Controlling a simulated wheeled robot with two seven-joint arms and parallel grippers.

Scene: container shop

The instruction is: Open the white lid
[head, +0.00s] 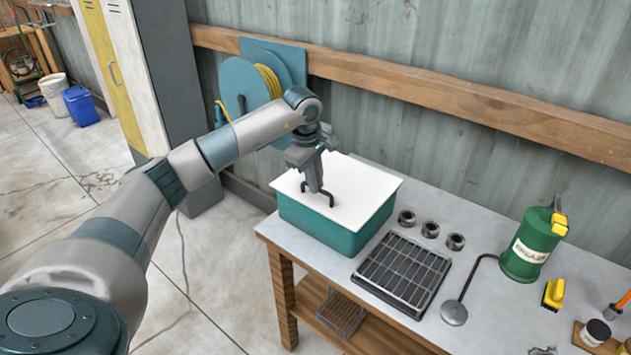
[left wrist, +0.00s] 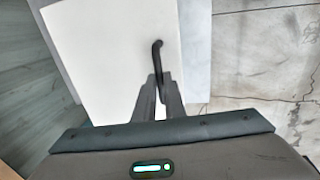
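The white lid (head: 362,187) is a flat panel lying across the top of a teal box (head: 318,227) at the left end of the bench. A dark bar handle (head: 331,197) stands on the lid's upper face. My left gripper (head: 318,188) reaches down over the lid at the handle. In the left wrist view, the handle (left wrist: 157,55) runs in between the two fingers (left wrist: 160,90), which are close together on it, with the white lid (left wrist: 110,55) beneath. The fingers hide part of the handle. My right gripper is not in view.
On the bench (head: 480,318), right of the box, are a black rack (head: 403,273), several metal rings (head: 430,229), a green can (head: 531,246) and a yellow brush (head: 553,294). A hose reel (head: 245,85) hangs on the wall behind my arm.

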